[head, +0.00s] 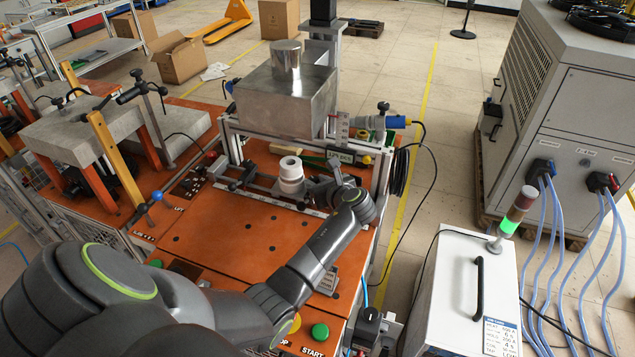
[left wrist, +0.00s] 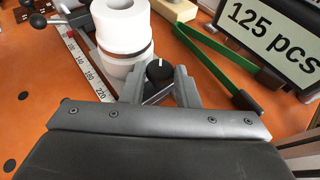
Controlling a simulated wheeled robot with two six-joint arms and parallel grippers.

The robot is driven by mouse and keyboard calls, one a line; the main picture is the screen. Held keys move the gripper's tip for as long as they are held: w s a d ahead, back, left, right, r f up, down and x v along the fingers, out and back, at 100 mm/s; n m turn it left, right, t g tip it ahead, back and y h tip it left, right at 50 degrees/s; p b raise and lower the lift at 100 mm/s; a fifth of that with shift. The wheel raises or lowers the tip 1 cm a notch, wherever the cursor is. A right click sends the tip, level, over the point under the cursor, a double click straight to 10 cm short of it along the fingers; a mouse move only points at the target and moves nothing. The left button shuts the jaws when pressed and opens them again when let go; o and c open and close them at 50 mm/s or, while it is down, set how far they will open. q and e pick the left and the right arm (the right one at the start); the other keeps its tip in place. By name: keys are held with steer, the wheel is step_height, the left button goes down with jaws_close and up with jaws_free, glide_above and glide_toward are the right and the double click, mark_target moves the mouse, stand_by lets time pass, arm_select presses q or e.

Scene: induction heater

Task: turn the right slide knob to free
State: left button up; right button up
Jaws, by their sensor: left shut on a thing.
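The right slide knob (left wrist: 158,72) is a small black round knob with a white mark on its top, seen in the left wrist view. The mark points to the top of that picture. My left gripper (left wrist: 158,80) has one finger on each side of the knob and is shut on it. In the head view my left gripper (head: 328,190) is at the slide rail, just right of a white ringed cylinder (head: 290,172); the knob is hidden or too small to tell there. The cylinder also shows in the left wrist view (left wrist: 120,28). My right gripper is not in view.
A scale strip (left wrist: 85,62) runs along the rail. Green-handled tongs (left wrist: 222,58) and a "125 pcs" display (left wrist: 268,32) stand close right of the gripper. A metal box (head: 285,98) stands behind. The orange tabletop (head: 235,235) in front is mostly clear.

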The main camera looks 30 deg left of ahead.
arm_select(q)
steer(key=shift+w+n+g+y, duration=0.25)
steer(key=shift+n+g+y, duration=0.05)
steer(key=shift+n+g, duration=0.45)
steer(key=shift+w+n+g+y+b, duration=0.15)
steer(key=shift+n+g+y+b, duration=0.25)
steer(key=shift+n+g, duration=0.85)
steer(key=o, duration=0.9)
steer(key=shift+o, duration=0.2)
steer(key=shift+d, duration=0.1)
steer(key=b+v, duration=0.2)
steer(key=v, duration=1.5)
steer(key=shift+b, duration=0.4)
steer(key=shift+r, duration=0.1)
